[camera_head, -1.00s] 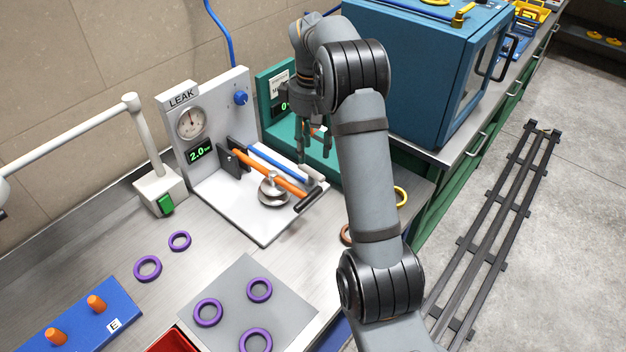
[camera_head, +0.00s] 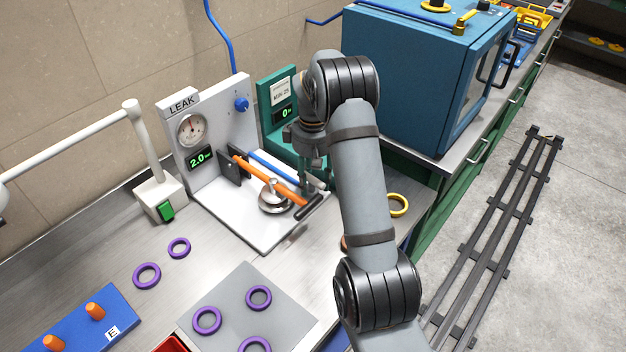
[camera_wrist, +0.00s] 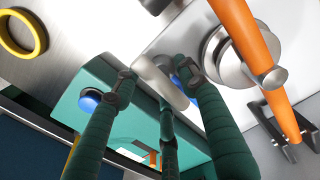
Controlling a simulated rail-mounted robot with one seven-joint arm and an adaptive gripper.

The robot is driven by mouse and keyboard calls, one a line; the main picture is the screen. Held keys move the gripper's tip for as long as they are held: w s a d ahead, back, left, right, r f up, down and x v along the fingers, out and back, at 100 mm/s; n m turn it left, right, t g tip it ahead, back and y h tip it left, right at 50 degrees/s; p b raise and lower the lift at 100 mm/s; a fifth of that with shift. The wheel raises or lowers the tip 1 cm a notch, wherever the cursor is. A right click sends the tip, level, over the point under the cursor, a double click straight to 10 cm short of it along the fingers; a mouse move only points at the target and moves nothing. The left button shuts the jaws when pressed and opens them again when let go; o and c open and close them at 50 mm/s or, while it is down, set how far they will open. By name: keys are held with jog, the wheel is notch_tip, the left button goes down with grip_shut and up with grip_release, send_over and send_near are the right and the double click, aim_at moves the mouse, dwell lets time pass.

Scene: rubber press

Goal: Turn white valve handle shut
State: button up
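The pale, white-looking handle shows best in the wrist view as a short cylinder (camera_wrist: 158,80) at the end of a blue bar. In the head view the blue bar (camera_head: 268,165) runs from the white leak tester (camera_head: 228,115) toward my gripper (camera_head: 312,178), which largely hides its pale end. My gripper is over that end. In the wrist view its green fingers (camera_wrist: 155,76) are spread, with the pale cylinder between them. I see no clear closed grip, and contact cannot be told. The leak tester's display reads 2.0.
An orange lever (camera_head: 262,178) with a dark grip lies close beside the blue bar, above a round metal clamp (camera_head: 275,203). A teal device (camera_head: 277,100) stands behind my gripper. A blue oven (camera_head: 415,75) is at right. Purple rings (camera_head: 147,275) lie in front; a yellow ring (camera_head: 398,205) lies at right.

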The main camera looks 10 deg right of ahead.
jog(key=shift+c, duration=1.2)
grip_shut()
jog(key=shift+m, duration=0.4)
jog(key=m+b, duration=0.1)
jog(key=m, duration=0.1)
jog(key=shift+f+m+b, duration=0.1)
jog(key=shift+m+b, duration=0.3)
jog(key=m+b, duration=0.1)
jog(key=m, duration=0.1)
jog(key=m+b, duration=0.1)
jog(key=m, duration=0.2)
jog(key=shift+s+d+m, duration=0.1)
jog(key=shift+s+m, duration=0.1)
jog(key=shift+m, duration=0.1)
jog(key=m+b, duration=0.2)
jog(key=m, duration=0.2)
jog(key=shift+s, duration=0.1)
jog(key=shift+s+m+b, duration=0.1)
jog(key=shift+m+b, duration=0.65)
jog(key=shift+m, duration=1.35)
